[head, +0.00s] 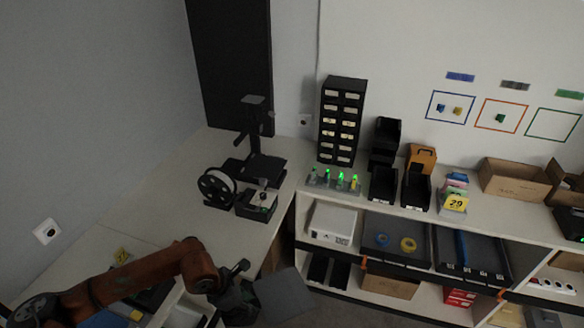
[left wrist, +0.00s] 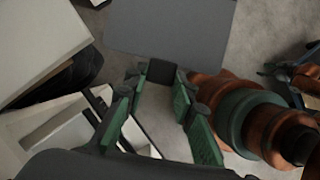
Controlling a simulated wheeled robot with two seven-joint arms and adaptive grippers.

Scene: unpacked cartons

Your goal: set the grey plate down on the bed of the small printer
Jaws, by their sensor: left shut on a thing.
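The grey plate (head: 284,293) is held by my left gripper (head: 247,295) in the lower middle of the head view, out past the table edge and over the floor. In the left wrist view the plate (left wrist: 170,28) reaches up from the green fingers, which are shut on a small dark tab (left wrist: 160,71) at its near edge. The small printer (head: 254,128) stands on the table at the back corner, a black upright with a flat dark bed (head: 266,169) low in front. The bed looks bare. The plate is well apart from it. My right gripper is not in view.
A filament spool (head: 216,188) and a small dark box (head: 257,205) stand in front of the printer. A drawer tower (head: 341,120), a row of green lights (head: 334,180) and black bins (head: 383,186) are to the right. The table left of the spool is mostly clear.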

